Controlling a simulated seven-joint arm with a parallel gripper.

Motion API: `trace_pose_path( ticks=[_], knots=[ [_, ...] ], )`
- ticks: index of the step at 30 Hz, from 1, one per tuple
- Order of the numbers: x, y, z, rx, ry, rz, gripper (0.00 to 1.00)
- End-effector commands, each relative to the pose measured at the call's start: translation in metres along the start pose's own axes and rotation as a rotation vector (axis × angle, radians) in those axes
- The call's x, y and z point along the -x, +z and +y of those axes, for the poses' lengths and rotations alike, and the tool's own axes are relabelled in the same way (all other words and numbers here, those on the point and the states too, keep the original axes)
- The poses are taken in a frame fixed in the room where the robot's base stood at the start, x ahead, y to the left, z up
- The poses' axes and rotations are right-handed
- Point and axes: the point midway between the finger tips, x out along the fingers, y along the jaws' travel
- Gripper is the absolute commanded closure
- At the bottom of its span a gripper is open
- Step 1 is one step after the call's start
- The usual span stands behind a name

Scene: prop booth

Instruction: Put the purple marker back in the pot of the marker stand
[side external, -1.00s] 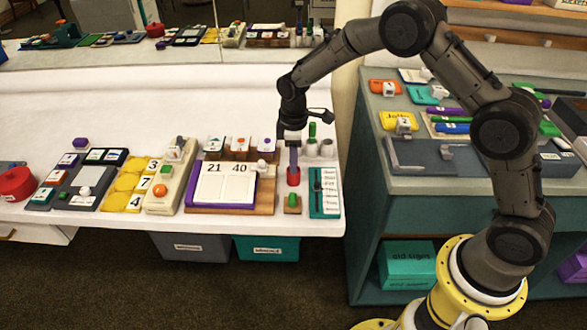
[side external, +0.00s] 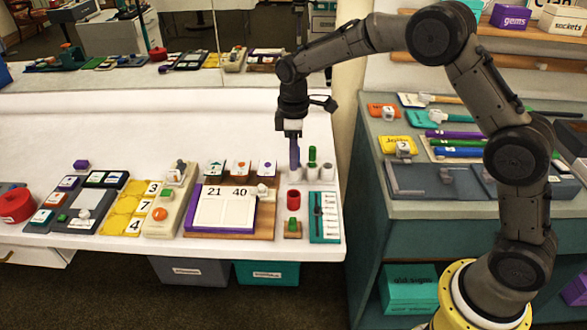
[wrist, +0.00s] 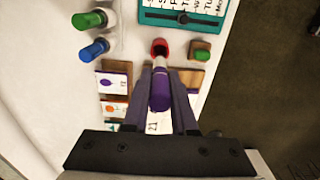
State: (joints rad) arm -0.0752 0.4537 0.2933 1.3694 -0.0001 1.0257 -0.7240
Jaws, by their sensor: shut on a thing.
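My gripper (side external: 292,133) is shut on the purple marker (side external: 294,152), which hangs upright below it. In the wrist view the marker (wrist: 160,93) lies between the two fingers (wrist: 161,100), its pale lower end in line with a small red cup (wrist: 159,44). The side view shows the marker's lower end above the red cup (side external: 293,200), clear of it. The marker stand is a row of white pots (side external: 328,174) at the back. A green marker (side external: 312,155) stands in one pot and a blue marker (wrist: 94,50) in another. The right pot looks empty.
A teal weekday slider board (side external: 324,217) lies right of the red cup, and a green block on a wooden base (side external: 292,229) in front. A calendar board (side external: 224,212) and icon cards (side external: 238,170) are on the left. The table's front edge is close.

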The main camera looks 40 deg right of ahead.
Motion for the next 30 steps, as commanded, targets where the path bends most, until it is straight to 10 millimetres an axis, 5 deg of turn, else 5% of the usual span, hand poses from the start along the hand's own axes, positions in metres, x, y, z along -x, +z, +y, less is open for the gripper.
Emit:
trace_pose_path(
  ticks=[5,18,30],
  knots=[
    [0.01,0.003,0.008,0.083,-0.001,-0.001,1.0],
    [0.015,0.077,0.095,0.038,0.001,0.001,1.0],
    [0.005,0.098,0.11,-0.014,-0.001,0.0,1.0]
  ],
)
